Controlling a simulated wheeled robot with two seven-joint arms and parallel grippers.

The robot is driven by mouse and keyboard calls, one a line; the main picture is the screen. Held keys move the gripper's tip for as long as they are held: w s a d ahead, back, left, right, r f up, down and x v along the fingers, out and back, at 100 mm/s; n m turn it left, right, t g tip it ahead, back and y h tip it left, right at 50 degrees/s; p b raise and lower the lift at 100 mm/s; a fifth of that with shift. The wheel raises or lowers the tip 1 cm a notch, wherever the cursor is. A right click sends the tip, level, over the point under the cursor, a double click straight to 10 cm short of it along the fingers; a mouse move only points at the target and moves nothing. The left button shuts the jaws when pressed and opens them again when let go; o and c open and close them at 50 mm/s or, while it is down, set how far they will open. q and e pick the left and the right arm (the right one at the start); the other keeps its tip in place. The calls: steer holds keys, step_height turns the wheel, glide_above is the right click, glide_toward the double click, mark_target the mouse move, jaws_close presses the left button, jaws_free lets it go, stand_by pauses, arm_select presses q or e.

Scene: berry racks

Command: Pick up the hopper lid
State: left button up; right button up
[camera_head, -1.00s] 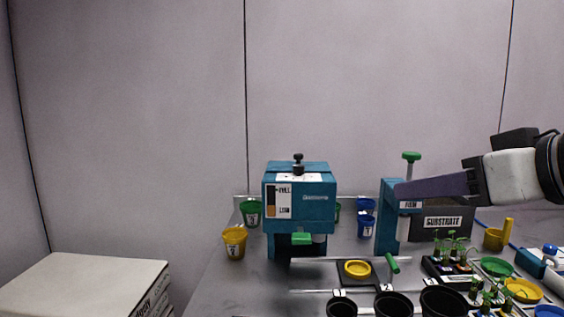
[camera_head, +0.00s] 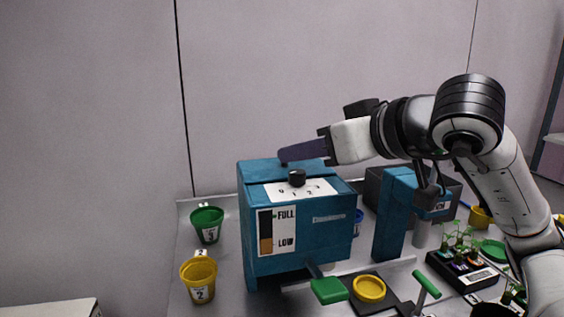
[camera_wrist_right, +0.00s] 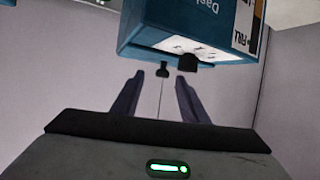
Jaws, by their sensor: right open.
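The teal hopper (camera_head: 300,235) stands on the table, its lid (camera_head: 262,172) closed on top. A dark dial knob (camera_head: 297,178) sits over a numbered white label at the front of the top. In the right wrist view, which looks upside down, the hopper (camera_wrist_right: 175,22) hangs at the upper edge. A black upright knob (camera_wrist_right: 163,70), seemingly the lid's, shows between my right fingertips, beside the dial knob (camera_wrist_right: 187,63). My right gripper (camera_head: 285,156), with purple fingers, is open just above the lid; in the wrist view (camera_wrist_right: 160,79) nothing is clearly gripped. My left gripper is out of view.
A green cup (camera_head: 207,224) and a yellow cup (camera_head: 199,277) stand left of the hopper. A teal press (camera_head: 395,215) stands to its right, near the seedling tray (camera_head: 468,272).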

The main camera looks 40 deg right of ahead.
mark_target(269, 170)
steer(key=p+x, duration=0.1)
steer(key=x, duration=0.2)
steer(key=p+x, duration=0.1)
steer(key=x, duration=0.1)
steer(key=shift+w+a+r+p, duration=0.15)
steer(key=shift+a+r+p, duration=0.05)
steer(key=shift+r+p, duration=0.15)
steer(key=shift+w+f, duration=0.25)
steer(key=shift+w, duration=0.1)
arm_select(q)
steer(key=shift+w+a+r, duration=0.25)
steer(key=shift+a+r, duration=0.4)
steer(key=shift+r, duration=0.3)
arm_select(e)
steer(key=shift+c, duration=0.2)
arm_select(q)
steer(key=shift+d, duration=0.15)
arm_select(e)
jaws_close()
